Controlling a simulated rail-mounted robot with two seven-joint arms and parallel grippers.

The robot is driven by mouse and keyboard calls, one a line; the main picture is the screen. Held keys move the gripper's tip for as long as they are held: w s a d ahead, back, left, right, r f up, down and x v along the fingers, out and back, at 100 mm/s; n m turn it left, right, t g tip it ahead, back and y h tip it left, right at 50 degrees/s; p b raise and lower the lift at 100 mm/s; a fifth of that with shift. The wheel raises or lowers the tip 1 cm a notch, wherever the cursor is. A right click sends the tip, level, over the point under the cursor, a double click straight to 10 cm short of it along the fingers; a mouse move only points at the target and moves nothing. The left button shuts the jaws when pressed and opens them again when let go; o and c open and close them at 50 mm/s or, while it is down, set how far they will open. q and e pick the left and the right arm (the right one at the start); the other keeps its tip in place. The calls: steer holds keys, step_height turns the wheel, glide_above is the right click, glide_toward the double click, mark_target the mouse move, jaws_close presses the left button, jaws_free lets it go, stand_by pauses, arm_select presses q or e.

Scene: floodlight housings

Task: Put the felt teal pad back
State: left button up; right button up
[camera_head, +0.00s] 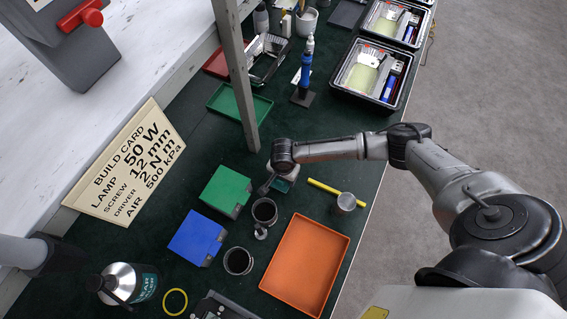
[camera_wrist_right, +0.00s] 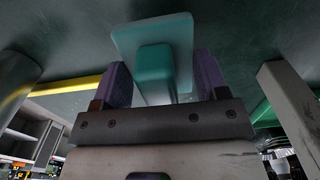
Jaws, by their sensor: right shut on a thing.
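The teal pad (camera_wrist_right: 180,32) is a flat plate with a block-shaped grip, seen in the right wrist view. My right gripper (camera_wrist_right: 160,78) is shut on that grip, with one dark finger on each side. In the head view my right gripper (camera_head: 279,183) is low over the green bench, and only a little of the teal pad (camera_head: 287,174) shows beside it. I cannot tell whether the pad touches the bench. My left gripper is not in view.
Close by are a green block (camera_head: 226,190), a blue block (camera_head: 196,239), dark cups (camera_head: 264,211), a yellow rod (camera_head: 324,187) with a grey cylinder (camera_head: 346,202), and an orange tray (camera_head: 330,229). A grey post (camera_head: 238,75) and a green tray (camera_head: 222,103) stand beyond.

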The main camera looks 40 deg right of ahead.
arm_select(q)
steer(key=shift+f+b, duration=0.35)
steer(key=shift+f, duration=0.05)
arm_select(e)
step_height(320, 180, down, 3)
steer(key=shift+f, duration=0.15)
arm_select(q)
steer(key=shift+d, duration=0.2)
arm_select(e)
steer(key=shift+f, duration=0.2)
steer(key=o, duration=0.8)
steer(key=shift+o, duration=0.2)
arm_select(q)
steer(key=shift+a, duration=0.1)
arm_select(e)
steer(key=shift+r, duration=0.2)
arm_select(q)
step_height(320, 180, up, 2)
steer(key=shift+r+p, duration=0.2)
steer(key=shift+p, duration=1)
arm_select(e)
step_height(320, 180, up, 12)
